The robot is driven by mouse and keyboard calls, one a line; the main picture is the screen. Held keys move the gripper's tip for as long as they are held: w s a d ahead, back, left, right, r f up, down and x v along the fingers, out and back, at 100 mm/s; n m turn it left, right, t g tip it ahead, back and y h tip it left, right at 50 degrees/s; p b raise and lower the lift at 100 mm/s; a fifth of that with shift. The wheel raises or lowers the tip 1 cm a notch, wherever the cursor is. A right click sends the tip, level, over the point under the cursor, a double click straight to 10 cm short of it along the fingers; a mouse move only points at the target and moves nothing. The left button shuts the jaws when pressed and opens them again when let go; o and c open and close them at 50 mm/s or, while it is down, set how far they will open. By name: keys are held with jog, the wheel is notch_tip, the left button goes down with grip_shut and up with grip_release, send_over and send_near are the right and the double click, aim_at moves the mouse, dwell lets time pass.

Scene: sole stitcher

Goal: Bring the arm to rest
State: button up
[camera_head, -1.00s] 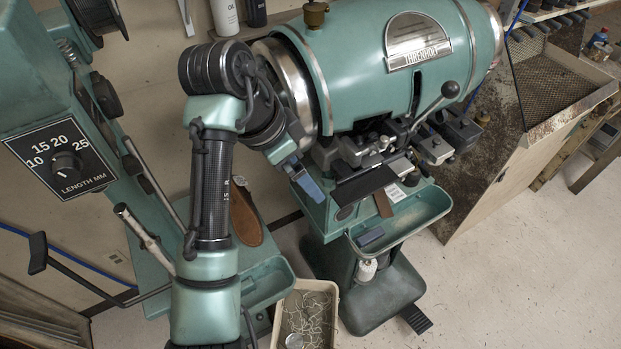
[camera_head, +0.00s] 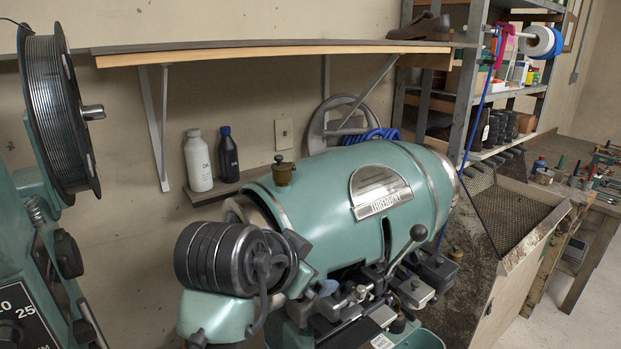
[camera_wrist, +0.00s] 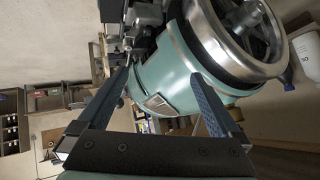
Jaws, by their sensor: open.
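My gripper (camera_wrist: 160,95) shows in the wrist view with its two dark fingers spread wide and nothing between them. Past the fingers, the green machine drum (camera_wrist: 165,75) with its metal rim and wheel fills the upper middle of the wrist view. In the head view, part of my arm (camera_head: 240,265), green with black ribbed joints, stands in front of the left end of the green machine (camera_head: 350,215). My gripper's fingers cannot be made out in the head view. Whether the fingers touch the machine cannot be told; they look apart from it.
A green machine with a wire spool (camera_head: 62,115) stands at the left edge. A wall shelf (camera_head: 270,50) runs above; a white bottle (camera_head: 198,162) and a dark bottle (camera_head: 228,155) stand on a lower ledge. A mesh-lined bin (camera_head: 515,215) is at the right.

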jog(key=s+d+r+n+t+b, duration=0.2)
jog(key=r+t+b, duration=0.1)
jog(key=r+t, duration=0.3)
jog(key=s+d+r+n+t+b, duration=0.1)
jog(key=d+r+n+t+b, duration=0.15)
jog(key=r+t, duration=0.4)
jog(key=s+a+r+n+t+y+b, duration=0.3)
jog(key=s+r+t, duration=0.3)
jog(key=s+r, duration=0.5)
jog(key=s+n, duration=0.1)
jog(key=s, duration=0.2)
jog(key=shift+s+r+y, duration=0.3)
jog(key=shift+s+r, duration=0.05)
jog(key=shift+s, duration=0.05)
jog(key=shift+a, duration=0.1)
